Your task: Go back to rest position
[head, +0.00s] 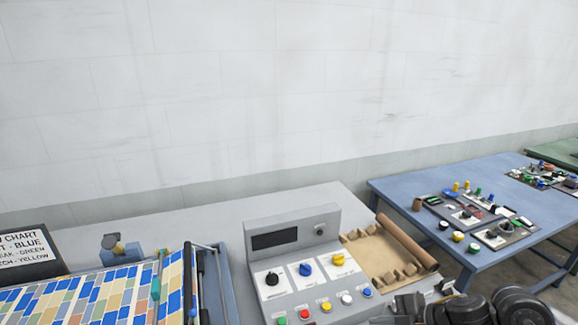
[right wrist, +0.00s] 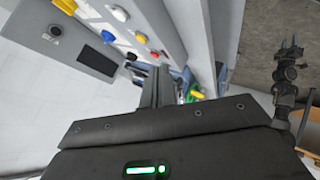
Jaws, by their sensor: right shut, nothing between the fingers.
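My right arm comes in at the bottom right of the head view, in front of the control panel's right side. My right gripper (head: 408,306) is partly cut off by the bottom edge there. In the right wrist view, the right gripper's fingers (right wrist: 156,88) are together with nothing between them. They point toward the grey control panel (head: 292,238), which also shows tilted in the right wrist view (right wrist: 95,38). I cannot tell the exact gap between the fingers and the panel. My left gripper is in neither view.
The panel carries a dark display, knobs and coloured buttons. A cardboard tray (head: 434,264) stands right of it. A patterned sheet (head: 110,292) and a sign (head: 30,250) are at left. A blue table (head: 395,190) with several small parts is at right. A plain wall (head: 250,90) stands behind.

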